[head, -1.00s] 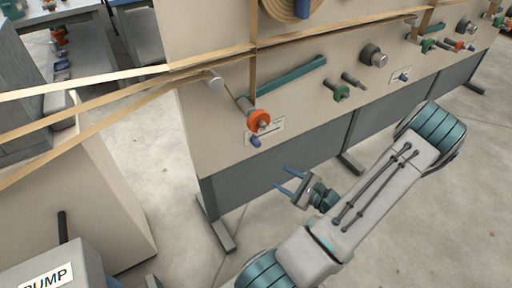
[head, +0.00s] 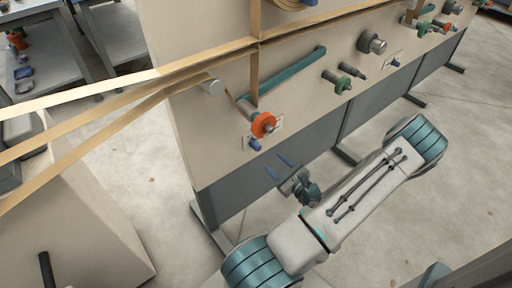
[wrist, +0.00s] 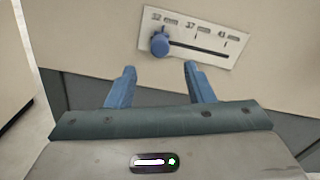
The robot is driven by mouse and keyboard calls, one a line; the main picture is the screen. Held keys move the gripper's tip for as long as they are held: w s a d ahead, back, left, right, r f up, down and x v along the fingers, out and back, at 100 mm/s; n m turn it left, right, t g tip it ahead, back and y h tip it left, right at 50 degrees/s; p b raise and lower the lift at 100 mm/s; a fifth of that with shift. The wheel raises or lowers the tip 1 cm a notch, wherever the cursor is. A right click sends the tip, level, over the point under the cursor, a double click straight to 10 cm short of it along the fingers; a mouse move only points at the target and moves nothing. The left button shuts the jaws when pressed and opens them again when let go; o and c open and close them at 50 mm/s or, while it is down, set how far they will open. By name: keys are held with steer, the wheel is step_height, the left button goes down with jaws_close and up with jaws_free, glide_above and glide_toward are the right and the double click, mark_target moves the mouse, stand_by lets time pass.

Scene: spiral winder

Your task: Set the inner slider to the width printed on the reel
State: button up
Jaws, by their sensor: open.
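A blue slider knob (wrist: 160,44) sits at the left end of a dark slot on a white scale plate (wrist: 222,57) in the wrist view. The plate has several marks; the left one seems to read 32, beside the knob. The knob also shows in the head view (head: 255,144), below an orange-collared spindle (head: 263,124). My gripper (head: 279,166) is open and empty, below and right of the knob. In the wrist view its blue fingers (wrist: 160,70) point at the panel, apart from the knob. A reel (head: 292,3) is cut off at the top; no printed width is readable.
Tan strips (head: 110,92) run across the left to the beige panel (head: 180,60). Another blue knob (head: 395,62), green collars (head: 343,84) and a grey knob (head: 372,43) stick out further right.

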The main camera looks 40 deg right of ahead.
mark_target(259, 149)
steer(key=w, duration=0.3)
steer(key=w+b, duration=0.1)
steer(key=w, duration=0.3)
steer(key=w+d, duration=0.1)
steer(key=w, duration=0.2)
steer(key=shift+w+b, duration=0.15)
steer(key=shift+b, duration=0.15)
